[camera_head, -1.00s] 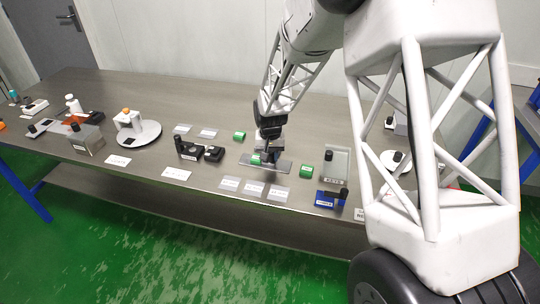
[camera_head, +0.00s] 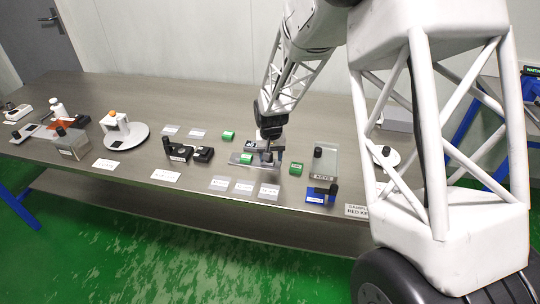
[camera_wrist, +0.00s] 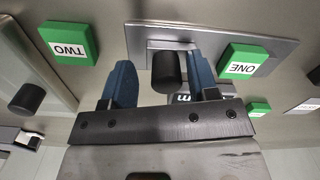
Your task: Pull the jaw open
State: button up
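In the wrist view a metal plate (camera_wrist: 225,42) carries a short black knob (camera_wrist: 166,72), which I take to be the jaw's handle. A dark part with a white-lettered label (camera_wrist: 185,98) is partly hidden behind the gripper. In the head view my gripper (camera_head: 267,152) is low over the plate (camera_head: 238,158); its fingertips are too small there to judge.
Green blocks marked ONE (camera_wrist: 242,61) and TWO (camera_wrist: 69,41) lie on either side. A grey box labelled KEYS (camera_head: 323,163) and a blue block (camera_head: 316,196) stand to the right. A black fixture (camera_head: 178,150) stands to the left. Flat white cards (camera_head: 244,187) lie in front.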

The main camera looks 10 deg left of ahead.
jog(key=shift+r, duration=3.9)
jog(key=shift+d+r, duration=0.15)
jog(key=shift+r, duration=0.05)
jog(key=s+d+r+m+t, duration=0.1)
jog(key=s+d+r, duration=0.65)
jog(key=d, duration=0.35)
jog(key=s+d+r+m, duration=0.1)
jog(key=s+d+r, duration=0.65)
jog(key=d, duration=0.25)
jog(key=s+d+r, duration=0.1)
jog(key=s+d, duration=0.3)
jog(key=s, duration=0.3)
jog(key=s+d+r+t, duration=0.1)
jog(key=s+d, duration=0.3)
jog(key=s, duration=0.4)
jog(key=s+d+r+m, duration=0.1)
jog(key=s+d, duration=0.4)
jog(key=s, duration=0.3)
jog(key=shift+s+r+t, duration=0.2)
jog(key=shift+r+t, duration=0.1)
jog(key=shift+r, duration=0.1)
